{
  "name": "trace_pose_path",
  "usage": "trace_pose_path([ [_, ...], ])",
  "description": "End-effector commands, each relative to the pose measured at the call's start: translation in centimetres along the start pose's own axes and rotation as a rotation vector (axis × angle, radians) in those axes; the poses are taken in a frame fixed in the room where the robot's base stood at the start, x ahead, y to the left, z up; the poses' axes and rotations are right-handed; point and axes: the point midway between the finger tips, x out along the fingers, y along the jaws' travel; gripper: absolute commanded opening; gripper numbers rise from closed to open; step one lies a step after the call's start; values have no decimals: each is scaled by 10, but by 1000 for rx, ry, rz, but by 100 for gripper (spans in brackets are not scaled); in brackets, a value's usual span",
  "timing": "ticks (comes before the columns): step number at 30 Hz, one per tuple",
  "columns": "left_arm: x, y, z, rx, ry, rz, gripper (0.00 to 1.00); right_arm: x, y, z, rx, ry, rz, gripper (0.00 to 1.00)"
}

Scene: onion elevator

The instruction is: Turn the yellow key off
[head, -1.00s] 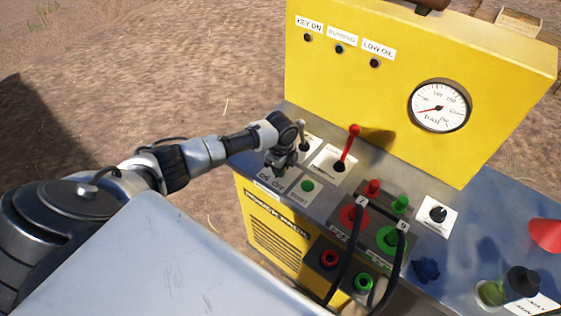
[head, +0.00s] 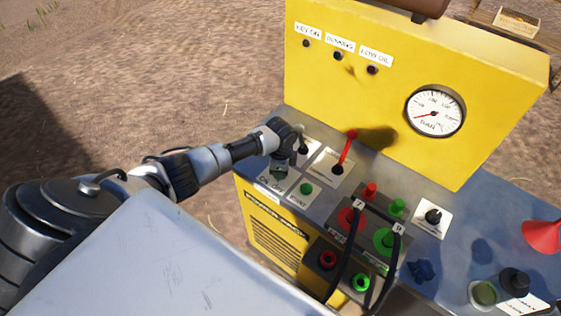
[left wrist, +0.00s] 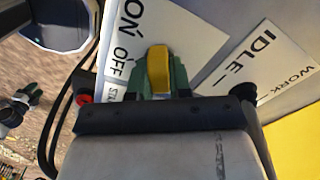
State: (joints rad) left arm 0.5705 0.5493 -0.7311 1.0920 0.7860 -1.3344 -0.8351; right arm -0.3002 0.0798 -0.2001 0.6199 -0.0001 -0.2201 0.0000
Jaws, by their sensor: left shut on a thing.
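The yellow key (left wrist: 158,68) sits at the ON/OFF plate (left wrist: 122,40) in the left wrist view, between the green fingertips of my left gripper (left wrist: 158,85). The gripper is shut on the key from above. In the head view my left gripper (head: 279,168) is over the ON/OFF plate (head: 268,182) at the left end of the panel and hides the key. The key's exact angle to the ON and OFF words is hard to tell. My right gripper is not in view.
A red lever (head: 347,150) stands right of my left gripper. A green start button (head: 306,188) is just below it. The yellow panel (head: 385,100) with dark indicator lamps and a pressure gauge (head: 435,111) rises behind. Black cables (head: 345,255) hang at the front.

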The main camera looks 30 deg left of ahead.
Motion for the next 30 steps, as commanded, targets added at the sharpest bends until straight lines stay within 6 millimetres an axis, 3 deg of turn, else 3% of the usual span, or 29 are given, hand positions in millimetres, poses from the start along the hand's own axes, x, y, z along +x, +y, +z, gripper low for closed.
trace_pose_path([
  [5,-2,-2,1,-5,-1,-4,0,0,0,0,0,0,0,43],
  [6,-2,-2,1,-5,-1,-4,22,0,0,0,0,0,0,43],
  [11,-1,-1,1,-3,0,-3,45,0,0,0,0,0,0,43],
  [21,-6,-1,0,-1,0,-1,45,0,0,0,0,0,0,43],
  [30,-59,-2,1,0,1,-6,45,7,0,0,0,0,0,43],
])
